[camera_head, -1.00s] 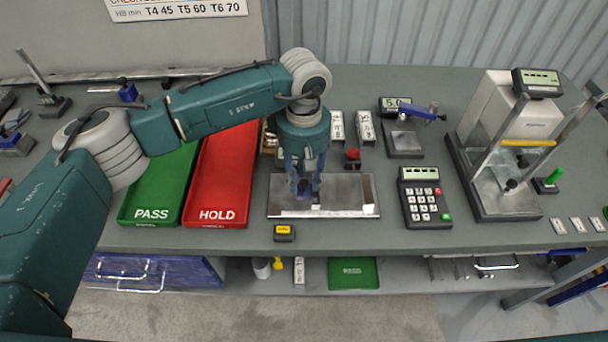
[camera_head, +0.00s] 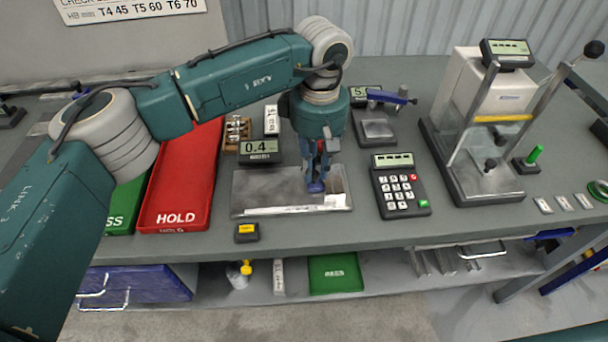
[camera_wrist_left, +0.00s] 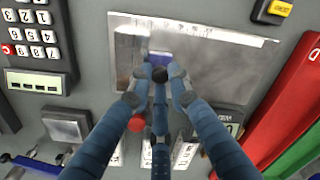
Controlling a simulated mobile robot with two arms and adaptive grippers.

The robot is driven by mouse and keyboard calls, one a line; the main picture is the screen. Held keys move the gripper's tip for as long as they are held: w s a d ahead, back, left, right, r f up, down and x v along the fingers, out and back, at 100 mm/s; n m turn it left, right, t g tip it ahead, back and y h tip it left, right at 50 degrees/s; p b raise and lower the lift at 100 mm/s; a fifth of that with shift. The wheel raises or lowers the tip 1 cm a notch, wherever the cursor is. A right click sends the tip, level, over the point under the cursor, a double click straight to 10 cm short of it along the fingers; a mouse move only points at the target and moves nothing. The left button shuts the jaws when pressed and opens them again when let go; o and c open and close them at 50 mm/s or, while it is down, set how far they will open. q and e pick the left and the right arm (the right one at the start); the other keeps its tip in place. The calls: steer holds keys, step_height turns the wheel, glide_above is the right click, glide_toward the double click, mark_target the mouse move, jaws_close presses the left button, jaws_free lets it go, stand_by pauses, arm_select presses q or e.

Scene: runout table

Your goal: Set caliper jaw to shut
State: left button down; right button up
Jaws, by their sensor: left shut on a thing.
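My left gripper (camera_head: 316,182) is low over a shiny steel plate (camera_head: 262,186), toward its right half. It is shut on a small blue piece (camera_wrist_left: 160,58), which I take for the caliper's sliding jaw. In the wrist view the fingers (camera_wrist_left: 158,78) close around it and hide much of it. The gap between the caliper jaws cannot be made out. A pale strip (camera_wrist_left: 195,28) runs along the plate's front edge; I cannot tell if it is part of the caliper. A readout (camera_head: 260,149) behind the plate shows 0.4. My right gripper is not in view.
A red HOLD tray (camera_head: 180,190) and a green PASS tray (camera_head: 122,205) lie left. A yellow-and-black block (camera_head: 247,232) sits in front. A blue-handled gauge (camera_head: 378,125) is behind.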

mark_target(318, 173)
arm_select(q)
steer(key=shift+s+d+r, duration=0.1)
steer(key=shift+d+r, duration=0.05)
steer(key=shift+d, duration=0.2)
steer(key=shift+a, duration=0.15)
steer(key=c, duration=2)
jaws_free()
steer(key=o, duration=0.4)
steer(key=shift+d, duration=0.2)
steer(key=shift+a, duration=0.2)
step_height(318, 173, up, 12)
steer(key=shift+d, duration=0.15)
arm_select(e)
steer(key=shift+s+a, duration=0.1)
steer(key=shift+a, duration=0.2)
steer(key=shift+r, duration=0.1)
